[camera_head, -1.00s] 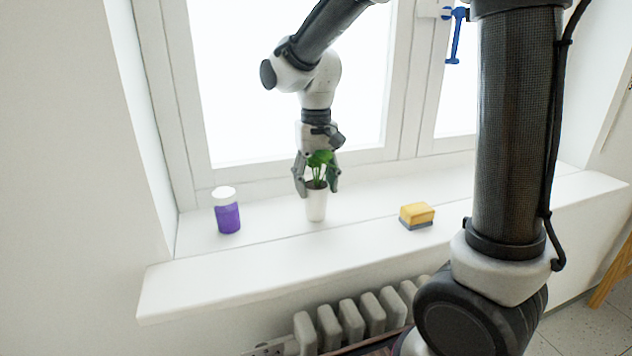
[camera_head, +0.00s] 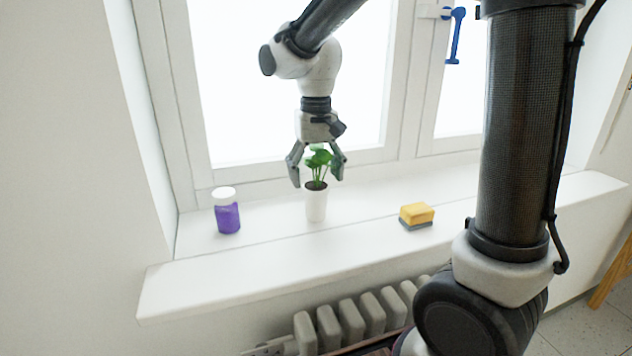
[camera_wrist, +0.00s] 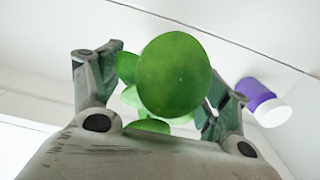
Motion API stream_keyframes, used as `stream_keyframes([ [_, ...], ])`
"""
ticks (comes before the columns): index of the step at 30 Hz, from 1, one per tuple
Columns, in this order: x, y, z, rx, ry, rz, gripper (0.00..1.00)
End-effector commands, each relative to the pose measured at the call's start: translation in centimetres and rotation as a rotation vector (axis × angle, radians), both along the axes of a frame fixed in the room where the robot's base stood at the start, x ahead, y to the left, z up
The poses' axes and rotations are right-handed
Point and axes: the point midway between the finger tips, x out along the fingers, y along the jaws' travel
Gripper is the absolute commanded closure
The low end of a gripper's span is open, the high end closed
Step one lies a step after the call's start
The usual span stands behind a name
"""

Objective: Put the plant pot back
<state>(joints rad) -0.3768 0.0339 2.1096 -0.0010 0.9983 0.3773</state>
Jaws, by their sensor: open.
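The plant pot (camera_head: 316,205) is small and white with a green leafy plant (camera_head: 318,165). It stands upright on the white window sill (camera_head: 270,256). My gripper (camera_head: 316,183) is open above the pot, its fingers apart on either side of the leaves, with the tips near the height of the pot's rim. In the wrist view, green leaves (camera_wrist: 172,75) fill the space between the two open fingers of my gripper (camera_wrist: 160,85) and hide the pot.
A purple jar with a white lid (camera_head: 227,212) stands on the sill to the left; it also shows in the wrist view (camera_wrist: 262,100). A yellow and grey sponge (camera_head: 416,215) lies to the right. The window frame is behind, a radiator (camera_head: 350,318) below. The sill between pot and sponge is clear.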

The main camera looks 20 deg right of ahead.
Motion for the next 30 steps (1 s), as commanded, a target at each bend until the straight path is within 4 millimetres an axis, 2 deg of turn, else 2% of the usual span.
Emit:
stream_keyframes([
  [3, 0.1, 0.0, 2.9, 0.002, -0.006, 0.000, 0.24],
  [9, 0.1, 0.0, 7.1, 0.002, -0.004, 0.000, 0.24],
  [15, 0.0, 0.0, 9.4, 0.001, -0.002, 0.000, 0.24],
  [21, -0.5, -0.7, 10.0, 0.004, -0.010, -0.002, 0.24],
  [23, -1.5, -1.9, 10.2, 0.011, -0.031, -0.004, 0.24],
  [25, -3.5, -4.1, 10.5, 0.023, -0.070, -0.008, 0.24],
  [30, -10.4, -10.2, 9.7, 0.037, -0.203, -0.012, 0.24],
])
